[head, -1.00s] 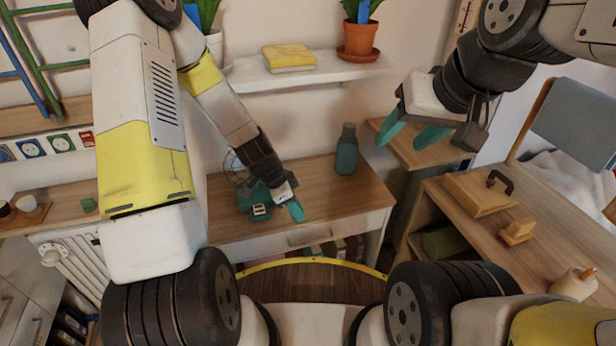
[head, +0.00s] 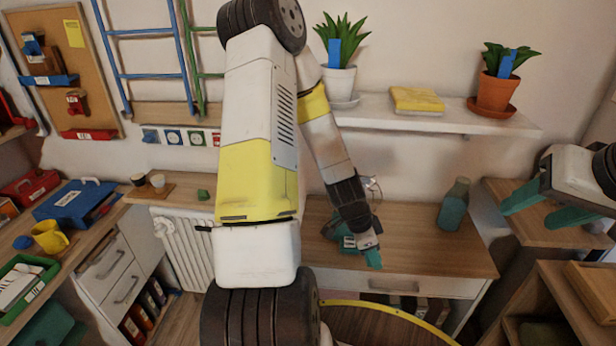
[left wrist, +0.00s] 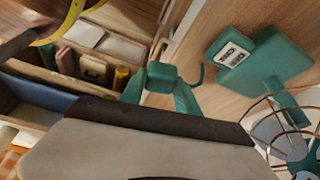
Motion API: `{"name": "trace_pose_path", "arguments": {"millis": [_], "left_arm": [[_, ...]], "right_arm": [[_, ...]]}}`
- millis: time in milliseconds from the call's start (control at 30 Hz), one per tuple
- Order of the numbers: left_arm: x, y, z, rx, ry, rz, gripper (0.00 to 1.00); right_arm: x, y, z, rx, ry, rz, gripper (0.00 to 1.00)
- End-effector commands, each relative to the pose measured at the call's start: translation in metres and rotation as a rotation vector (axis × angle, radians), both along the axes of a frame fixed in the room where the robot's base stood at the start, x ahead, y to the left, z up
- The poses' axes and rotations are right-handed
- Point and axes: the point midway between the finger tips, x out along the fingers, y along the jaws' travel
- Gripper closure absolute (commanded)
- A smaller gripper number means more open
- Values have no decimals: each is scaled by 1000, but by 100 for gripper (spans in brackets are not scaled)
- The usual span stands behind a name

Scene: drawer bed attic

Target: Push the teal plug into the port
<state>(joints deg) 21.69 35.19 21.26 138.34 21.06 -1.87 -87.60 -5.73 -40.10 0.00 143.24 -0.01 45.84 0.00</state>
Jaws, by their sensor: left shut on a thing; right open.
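My left gripper (head: 372,256) is low over the desk's front part. In the left wrist view its teal fingers (left wrist: 160,92) are shut on a small teal block, which looks like the plug (left wrist: 162,72). A thin curved teal piece shows beside it. The teal port unit (left wrist: 272,66), with a white-framed socket face (left wrist: 235,55), is on the desk to the right of the plug, with a gap between them. In the head view the unit (head: 348,242) is partly hidden by my left arm. My right gripper (head: 547,207) is open and empty at the right.
A wire-caged fan (left wrist: 290,130) stands beside the port unit. A teal bottle (head: 453,205) stands at the desk's back right. The desktop (head: 430,250) between is clear. An open drawer (left wrist: 60,95) shows below the desk edge.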

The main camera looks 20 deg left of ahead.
Motion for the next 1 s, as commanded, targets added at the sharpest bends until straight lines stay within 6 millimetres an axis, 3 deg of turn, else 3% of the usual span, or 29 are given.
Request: {"name": "trace_pose_path", "arguments": {"millis": [200, 400, 700, 1000], "left_arm": [[30, 33, 22, 2, -8, 493, 98], [45, 50, 41, 1, -6, 777, 98], [56, 64, 58, 0, -3, 1005, 98], [58, 69, 62, 0, 0, 1059, 98]], "right_arm": [[0, 0, 0, 0, 0, 0, 47], [0, 0, 0, 0, 0, 0, 47], [0, 0, 0, 0, 0, 0, 47], [0, 0, 0, 0, 0, 0, 47]]}}
